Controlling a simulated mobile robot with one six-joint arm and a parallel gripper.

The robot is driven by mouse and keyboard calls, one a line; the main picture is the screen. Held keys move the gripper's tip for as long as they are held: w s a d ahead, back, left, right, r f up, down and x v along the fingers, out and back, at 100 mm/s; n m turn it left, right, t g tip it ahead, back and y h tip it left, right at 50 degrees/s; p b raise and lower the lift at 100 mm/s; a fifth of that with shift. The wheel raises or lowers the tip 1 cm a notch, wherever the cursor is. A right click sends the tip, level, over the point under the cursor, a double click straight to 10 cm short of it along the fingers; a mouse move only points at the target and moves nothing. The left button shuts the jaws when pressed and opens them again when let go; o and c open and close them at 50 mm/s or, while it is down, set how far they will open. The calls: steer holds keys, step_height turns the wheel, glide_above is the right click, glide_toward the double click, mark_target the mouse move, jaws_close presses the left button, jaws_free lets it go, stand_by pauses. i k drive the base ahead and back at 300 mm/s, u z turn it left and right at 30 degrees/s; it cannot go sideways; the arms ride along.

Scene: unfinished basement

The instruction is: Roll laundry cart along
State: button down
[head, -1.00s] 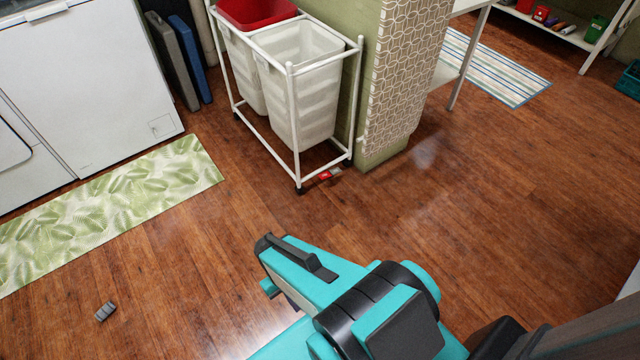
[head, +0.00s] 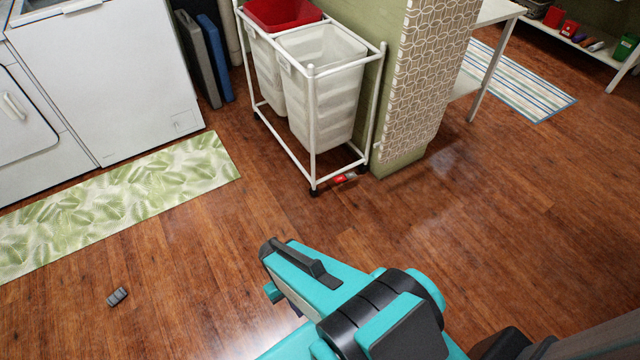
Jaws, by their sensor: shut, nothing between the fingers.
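The laundry cart (head: 312,125) is a white tube frame on dark casters. It holds two white bins (head: 325,95), and red shows in the top of the rear one. It stands upright at the upper middle of the head view, close beside the patterned wall end. My gripper (head: 268,268) is in the lower middle, turquoise and black, shut and empty. It is apart from the cart, with bare floor between them.
The wall end (head: 425,90) stands right of the cart. A small red item (head: 343,178) lies by its front wheels. A leaf-patterned mat (head: 130,200) and white appliances (head: 105,75) are left. A small grey object (head: 117,296) lies lower left.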

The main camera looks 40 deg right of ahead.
mark_target(310, 69)
steer(key=i, duration=0.9)
steer(key=z, duration=0.05)
